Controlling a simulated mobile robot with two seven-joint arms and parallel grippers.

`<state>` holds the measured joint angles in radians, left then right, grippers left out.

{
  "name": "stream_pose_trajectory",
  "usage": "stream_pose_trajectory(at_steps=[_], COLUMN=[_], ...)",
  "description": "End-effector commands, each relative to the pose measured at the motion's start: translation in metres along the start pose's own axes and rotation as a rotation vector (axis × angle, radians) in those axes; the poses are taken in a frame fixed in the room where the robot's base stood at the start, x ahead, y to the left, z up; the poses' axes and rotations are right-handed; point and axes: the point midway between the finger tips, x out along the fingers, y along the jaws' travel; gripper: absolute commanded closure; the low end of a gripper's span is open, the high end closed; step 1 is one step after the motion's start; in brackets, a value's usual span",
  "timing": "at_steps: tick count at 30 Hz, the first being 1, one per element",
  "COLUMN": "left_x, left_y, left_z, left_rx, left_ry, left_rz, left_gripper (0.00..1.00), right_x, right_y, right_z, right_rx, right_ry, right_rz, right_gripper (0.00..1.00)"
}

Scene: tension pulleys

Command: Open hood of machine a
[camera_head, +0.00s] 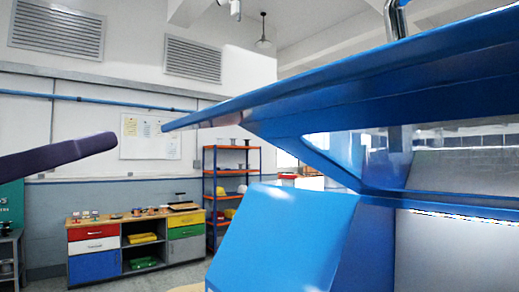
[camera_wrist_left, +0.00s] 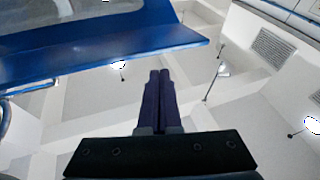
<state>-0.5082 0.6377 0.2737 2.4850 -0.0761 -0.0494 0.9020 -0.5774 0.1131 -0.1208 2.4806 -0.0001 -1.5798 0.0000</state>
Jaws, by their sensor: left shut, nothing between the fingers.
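The blue machine (camera_head: 285,240) fills the right side of the head view. Its blue hood (camera_head: 300,97) stretches above the body, with its edge pointing left and a see-through pane below. A chrome bar (camera_head: 395,18) rises above the hood at the top. My left gripper (camera_head: 113,142) shows as a dark purple finger at the left, apart from the hood's left tip. In the left wrist view my left gripper (camera_wrist_left: 159,73) is shut and empty, and the blue hood edge (camera_wrist_left: 110,57) crosses above and left of its fingertips. My right gripper is not in view.
A low cabinet with coloured drawers (camera_head: 95,247) stands against the far wall. An orange and blue shelf rack (camera_head: 231,165) is beside it. A dark table (camera_head: 10,255) is at the far left. Open space lies between the gripper and the wall.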

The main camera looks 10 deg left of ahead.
Motion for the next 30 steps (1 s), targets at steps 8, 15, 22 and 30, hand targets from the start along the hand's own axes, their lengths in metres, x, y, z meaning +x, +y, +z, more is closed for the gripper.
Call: stream_pose_trajectory(at_steps=[8,15,22,30], left_x=[-0.008,0.016,0.055,0.085], left_y=[0.049,0.058,0.069,0.078], left_z=[-0.041,-0.052,-0.060,-0.047], left_rx=[-0.038,-0.041,-0.041,-0.046], left_ry=[0.164,0.170,0.170,0.162], left_rz=[0.306,0.314,0.309,0.304], left_gripper=[1.00,1.00,1.00,1.00], right_x=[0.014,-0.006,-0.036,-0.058], right_y=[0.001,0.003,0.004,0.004], right_z=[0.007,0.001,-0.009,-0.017], right_rx=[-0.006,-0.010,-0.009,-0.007], right_ry=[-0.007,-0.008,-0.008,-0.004], right_rz=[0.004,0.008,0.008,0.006], right_gripper=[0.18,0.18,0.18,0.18])
